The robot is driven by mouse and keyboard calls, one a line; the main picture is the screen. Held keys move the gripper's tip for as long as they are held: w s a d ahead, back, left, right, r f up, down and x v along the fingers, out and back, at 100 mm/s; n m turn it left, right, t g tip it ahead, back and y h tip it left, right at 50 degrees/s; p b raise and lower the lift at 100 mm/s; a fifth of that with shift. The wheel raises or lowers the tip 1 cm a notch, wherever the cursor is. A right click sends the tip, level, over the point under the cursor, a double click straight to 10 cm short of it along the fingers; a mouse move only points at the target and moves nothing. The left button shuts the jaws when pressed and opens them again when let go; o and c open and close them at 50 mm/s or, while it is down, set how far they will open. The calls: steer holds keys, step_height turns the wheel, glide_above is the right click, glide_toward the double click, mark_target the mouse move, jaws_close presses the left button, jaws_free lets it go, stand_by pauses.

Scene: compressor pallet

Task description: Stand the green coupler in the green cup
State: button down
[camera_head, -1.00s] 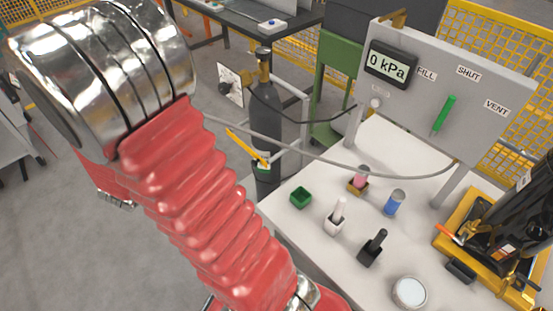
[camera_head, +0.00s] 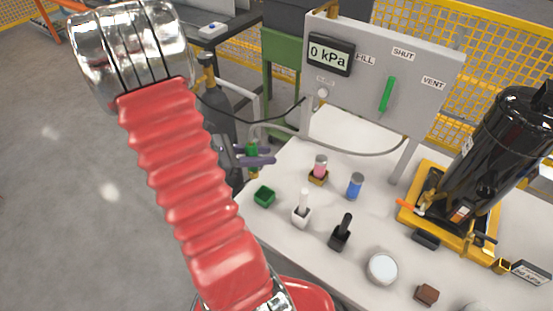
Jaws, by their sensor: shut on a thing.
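The green cup (camera_head: 264,197) stands at the left edge of the white table and looks empty. My gripper (camera_head: 257,155) shows just right of my red arm, its dark fingers above and behind the cup, apart from it. It is shut on the small green coupler (camera_head: 252,147), which shows between and above the fingers. The coupler's lower part is partly hidden by the fingers.
Beside the cup stand a white cup with a white piece (camera_head: 302,212), a black one (camera_head: 341,233), a pink-topped piece in a brown cup (camera_head: 319,170) and a blue cylinder (camera_head: 355,186). A grey gauge panel (camera_head: 385,75) rises behind. A black compressor tank (camera_head: 508,140) stands right.

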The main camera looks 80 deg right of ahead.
steer(key=s, duration=0.1)
steer(key=s+a+m+y, duration=0.1)
steer(key=s+m+g, duration=0.1)
steer(key=s, duration=0.1)
steer(key=shift+a+f+y, duration=0.15)
steer(key=shift+f+y, duration=0.1)
steer(key=shift+y, duration=0.15)
steer(key=shift+w, duration=0.15)
glide_above(274, 192)
steer(key=shift+f, duration=4.9)
steer(key=shift+f, duration=0.55)
steer(key=c, duration=1.4)
jaws_free()
steer(key=shift+o, duration=0.2)
